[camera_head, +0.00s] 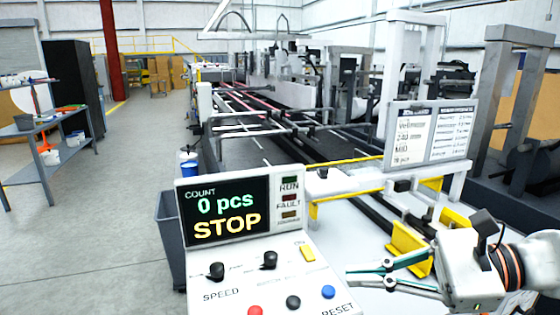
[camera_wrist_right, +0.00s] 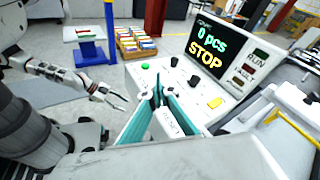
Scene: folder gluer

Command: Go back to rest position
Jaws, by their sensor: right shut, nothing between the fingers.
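My right gripper (camera_head: 352,276) comes in from the right in the head view, just right of the control panel (camera_head: 262,262). Its fingers are shut and hold nothing. In the right wrist view its teal fingers (camera_wrist_right: 157,92) show in front of the panel, with the RESET label partly between them. In the head view the panel has dark knobs, a yellow switch and red, black and blue buttons. Its screen (camera_head: 226,212) reads 0 pcs and STOP. My left gripper (camera_wrist_right: 115,100) is small at the left of the right wrist view; its finger opening is unclear.
The folder gluer line (camera_head: 300,120) runs back behind the panel, with yellow brackets (camera_head: 408,250) near my right gripper. A grey bin (camera_head: 168,235) stands left of the panel. A shelf table (camera_head: 45,130) is further left. The floor between is clear.

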